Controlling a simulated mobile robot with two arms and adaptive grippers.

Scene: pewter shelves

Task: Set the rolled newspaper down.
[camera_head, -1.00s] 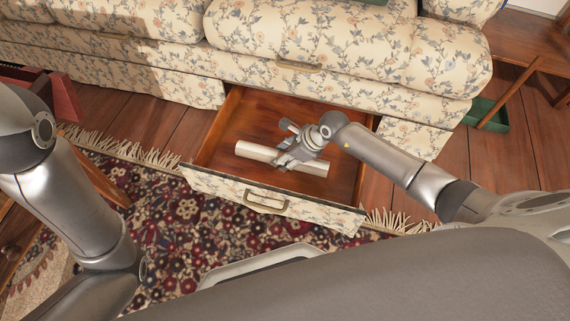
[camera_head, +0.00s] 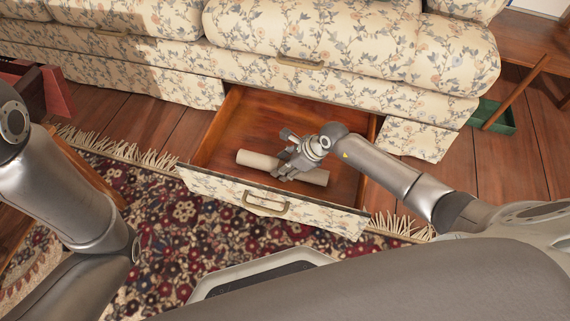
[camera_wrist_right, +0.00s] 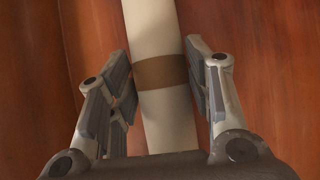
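The rolled newspaper (camera_head: 258,160), a pale tube, lies across the inside of the pulled-out drawer (camera_head: 225,125), seemingly on its floor. In the right wrist view the newspaper (camera_wrist_right: 152,30) has a brown band (camera_wrist_right: 160,72) around it and runs between the fingers of my right gripper (camera_wrist_right: 160,85). Thin gaps show between the finger pads and the paper, so the gripper looks open around it. In the head view my right gripper (camera_head: 290,165) is down in the drawer over the newspaper's middle and hides part of it. My left gripper is out of view.
The drawer front (camera_head: 320,212) with its handle (camera_head: 266,204) stands out over a patterned rug (camera_head: 190,225). The flowered sofa (camera_head: 340,50) rises behind the drawer. A green tray (camera_head: 495,117) is at the right and a dark red box (camera_head: 55,92) at the left.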

